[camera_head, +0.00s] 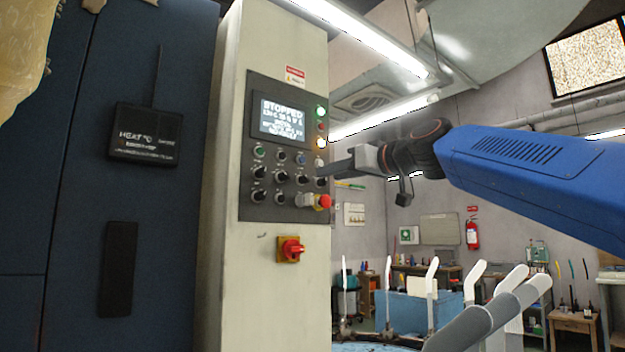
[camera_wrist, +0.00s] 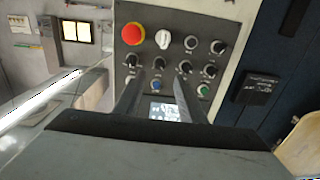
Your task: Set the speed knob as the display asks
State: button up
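The display (camera_head: 282,119) on the control panel reads "STOPPED" at the top; its smaller lines are too blurred to read. It also shows, upside down, in the wrist view (camera_wrist: 165,113), between my fingers. Several black knobs sit in rows below it, such as one at lower left (camera_head: 258,196) and one in the wrist view (camera_wrist: 159,62). Their labels are too small to tell which is the speed knob. My gripper (camera_head: 325,170) is at the panel's right side; in the wrist view its two fingers (camera_wrist: 157,82) are apart, with nothing held between them. Contact with a knob cannot be told.
A red emergency button (camera_head: 324,201) sits at the panel's lower right, beside a light selector (camera_head: 304,199). A red rotary switch (camera_head: 291,249) is lower on the cabinet. A dark heat box (camera_head: 145,135) is at left. White sock forms (camera_head: 432,285) stand at lower right.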

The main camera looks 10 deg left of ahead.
aim_at(308, 179)
jog(key=x, duration=0.8)
jog(key=shift+w+a, duration=0.25)
jog(key=shift+a, duration=0.05)
grip_shut()
